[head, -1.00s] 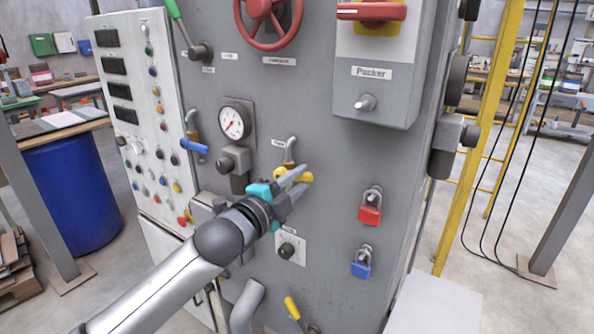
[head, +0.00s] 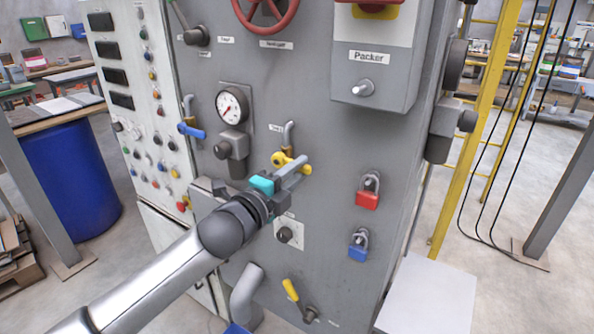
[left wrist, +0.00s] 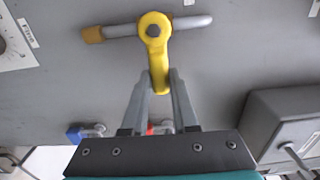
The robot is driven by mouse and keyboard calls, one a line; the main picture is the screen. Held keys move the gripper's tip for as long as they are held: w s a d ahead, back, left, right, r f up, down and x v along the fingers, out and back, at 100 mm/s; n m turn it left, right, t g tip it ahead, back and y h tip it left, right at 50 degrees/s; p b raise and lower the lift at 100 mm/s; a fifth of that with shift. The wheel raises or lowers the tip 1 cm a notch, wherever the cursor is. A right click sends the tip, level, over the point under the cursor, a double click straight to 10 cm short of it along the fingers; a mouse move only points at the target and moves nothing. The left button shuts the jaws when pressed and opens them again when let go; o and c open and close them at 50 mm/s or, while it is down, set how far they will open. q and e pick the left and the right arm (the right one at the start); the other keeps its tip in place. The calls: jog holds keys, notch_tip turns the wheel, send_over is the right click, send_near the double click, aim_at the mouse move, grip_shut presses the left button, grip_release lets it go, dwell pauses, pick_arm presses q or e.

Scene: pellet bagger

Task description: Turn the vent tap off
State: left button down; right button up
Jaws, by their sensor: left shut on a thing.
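A tap with a yellow handle (head: 278,158) and a bent grey spout stands on the grey panel, under a small label too blurred to read. My left gripper (head: 290,172) reaches it from the lower left. In the left wrist view the yellow handle (left wrist: 154,50) runs from its pivot down between my two fingers (left wrist: 160,85), which are shut on its end. The pipe behind it lies across the picture, with a brassy end at the left. My fingers partly hide the handle in the head view. My right gripper is not in view.
A blue-handled tap (head: 190,131) and a gauge (head: 231,105) are to the upper left. A red padlock (head: 368,198) and a blue padlock (head: 358,250) hang at the right. A black knob (head: 286,234) and a yellow lever (head: 291,290) are below.

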pick_arm(q)
jog(key=c, duration=0.7)
grip_release()
jog(key=shift+b+v, duration=0.3)
jog(key=shift+v, duration=7.35)
